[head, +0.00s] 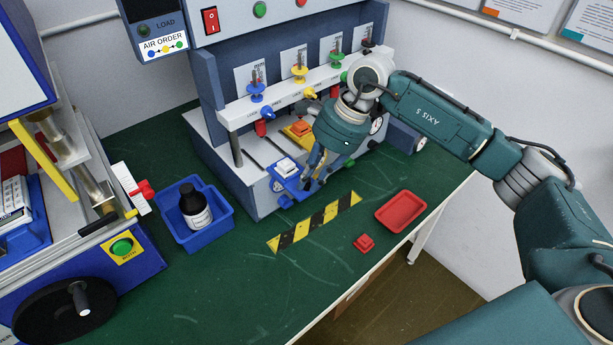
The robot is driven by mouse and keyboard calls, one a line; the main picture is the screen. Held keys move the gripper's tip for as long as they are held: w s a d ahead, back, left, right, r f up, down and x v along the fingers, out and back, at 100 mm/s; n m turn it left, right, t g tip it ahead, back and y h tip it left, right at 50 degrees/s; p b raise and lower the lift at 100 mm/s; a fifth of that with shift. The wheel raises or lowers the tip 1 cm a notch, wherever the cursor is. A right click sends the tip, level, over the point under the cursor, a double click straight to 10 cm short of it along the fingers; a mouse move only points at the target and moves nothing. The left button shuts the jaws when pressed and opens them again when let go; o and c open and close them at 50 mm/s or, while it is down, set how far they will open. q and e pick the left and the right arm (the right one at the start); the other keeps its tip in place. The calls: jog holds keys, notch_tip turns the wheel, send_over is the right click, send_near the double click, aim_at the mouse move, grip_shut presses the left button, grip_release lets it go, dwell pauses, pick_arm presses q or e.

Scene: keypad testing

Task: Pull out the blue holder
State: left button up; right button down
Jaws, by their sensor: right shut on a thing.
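The blue holder (291,182) is at the front of the test machine's left slot, with a white keypad (286,166) lying on it. Part of the holder sticks out past the machine's front. My right gripper (309,183) reaches down from the right and is shut on the blue holder at its front right side. The fingers hide part of the grip. A yellow holder (297,131) with an orange piece sits further right in the machine, partly behind my right gripper. My left gripper is not in view.
A blue bin (218,231) with a dark bottle (195,207) stands left of the machine. A red tray (400,211) and a small red piece (364,243) lie at the right table edge. A striped strip (314,222) marks the clear green table in front.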

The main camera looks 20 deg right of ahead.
jog(key=shift+w+d+r, duration=0.1)
jog(key=shift+w, duration=0.15)
jog(key=c, duration=1.7)
grip_release()
jog(key=shift+s+d, duration=0.1)
jog(key=shift+c, duration=0.2)
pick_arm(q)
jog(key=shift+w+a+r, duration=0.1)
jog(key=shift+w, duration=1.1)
pick_arm(e)
jog(key=v, duration=1.2)
jog(key=shift+s, duration=0.1)
